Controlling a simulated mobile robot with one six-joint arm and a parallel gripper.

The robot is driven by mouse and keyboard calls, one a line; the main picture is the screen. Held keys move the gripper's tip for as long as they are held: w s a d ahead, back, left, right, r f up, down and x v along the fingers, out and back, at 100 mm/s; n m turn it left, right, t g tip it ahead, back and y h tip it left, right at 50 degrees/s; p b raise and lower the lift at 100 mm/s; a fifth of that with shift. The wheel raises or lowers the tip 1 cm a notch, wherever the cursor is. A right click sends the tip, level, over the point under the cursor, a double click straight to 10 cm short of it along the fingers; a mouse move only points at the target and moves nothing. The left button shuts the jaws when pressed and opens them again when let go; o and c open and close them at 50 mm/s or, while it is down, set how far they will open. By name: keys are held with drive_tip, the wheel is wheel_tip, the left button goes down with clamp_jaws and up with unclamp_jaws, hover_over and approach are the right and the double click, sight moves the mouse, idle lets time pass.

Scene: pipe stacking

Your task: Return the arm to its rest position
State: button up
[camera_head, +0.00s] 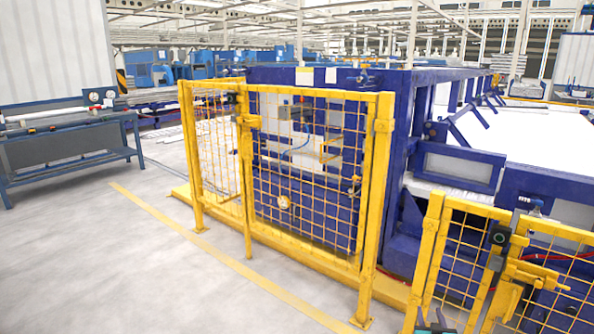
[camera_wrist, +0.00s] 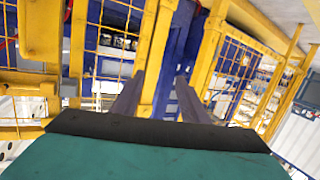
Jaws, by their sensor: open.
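My gripper (camera_wrist: 160,78) shows in the wrist view as two grey fingers standing apart beyond a black edge and a teal body. Nothing is visible between the fingers except the yellow fence and blue frame behind them. The rest of my arm is out of the head view.
A yellow mesh fence (camera_head: 247,170) stands before a large blue machine frame (camera_head: 395,165). Another yellow fence section (camera_head: 430,250) is at the lower right, close to my gripper. A blue-grey workbench (camera_head: 75,160) stands at left. The grey floor (camera_head: 110,260) is clear at lower left.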

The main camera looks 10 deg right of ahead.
drive_tip(key=a+f+n+g+y, duration=0.1)
drive_tip(key=a+f, duration=0.4)
drive_tip(key=a, duration=0.3)
drive_tip(key=a+f+g+y, duration=0.1)
drive_tip(key=a+f+y, duration=0.1)
drive_tip(key=a+f, duration=0.45)
drive_tip(key=s+a+f+n+g+y, duration=0.1)
drive_tip(key=s+a+f+g, duration=0.1)
drive_tip(key=s+a+f, duration=0.35)
drive_tip(key=s+a+f+g, duration=0.3)
drive_tip(key=a+f, duration=0.3)
drive_tip(key=a, duration=0.3)
drive_tip(key=s+a+f+n+g, duration=0.1)
drive_tip(key=s+a+f+g, duration=0.25)
drive_tip(key=s, duration=0.45)
drive_tip(key=s+a+f+g, duration=0.2)
drive_tip(key=s+a+f, duration=0.2)
drive_tip(key=s, duration=0.4)
drive_tip(key=s+a+r+g+y, duration=0.2)
drive_tip(key=s+g, duration=0.5)
drive_tip(key=s, duration=0.8)
wheel_tip(320, 180, up, 13)
drive_tip(key=s+p, duration=0.1)
drive_tip(key=p, duration=1.1)
drive_tip(key=shift+s+f+n+g, duration=0.15)
drive_tip(key=shift+n+g, duration=0.15)
drive_tip(key=shift+g, duration=0.05)
drive_tip(key=shift+a, duration=0.1)
